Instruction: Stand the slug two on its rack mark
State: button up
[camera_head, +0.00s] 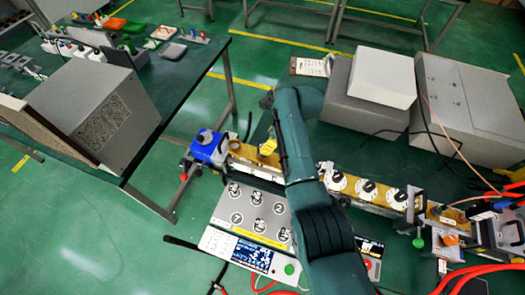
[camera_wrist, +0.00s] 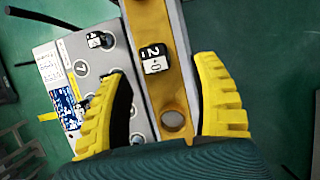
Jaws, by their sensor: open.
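Slug two, a small white and black block labelled 2 (camera_wrist: 154,58), sits on the brass-coloured waveguide (camera_wrist: 146,17) in the wrist view. My gripper (camera_wrist: 163,68) is open, with its yellow fingers spread on either side of the waveguide. The slug lies between the fingertips, apart from both. The grey rack plate (camera_head: 218,212) carries several small slugs and numbered round marks; a mark reading 2 (camera_head: 279,208) shows near its right side. In the head view my arm covers part of the waveguide, and slug two cannot be made out.
A display unit (camera_head: 210,240) stands in front of the rack. A blue-topped part (camera_head: 208,143) is at the waveguide's left end. Dials (camera_head: 367,190) line the waveguide on the right, near cables. Large grey boxes (camera_head: 468,105) stand behind.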

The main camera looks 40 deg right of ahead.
jog(key=b+x, duration=0.1)
jog(key=x, duration=0.1)
jog(key=b+x, duration=0.1)
jog(key=x, duration=0.2)
jog(key=shift+a+f, duration=0.25)
jog(key=shift+a, duration=0.05)
grip_shut()
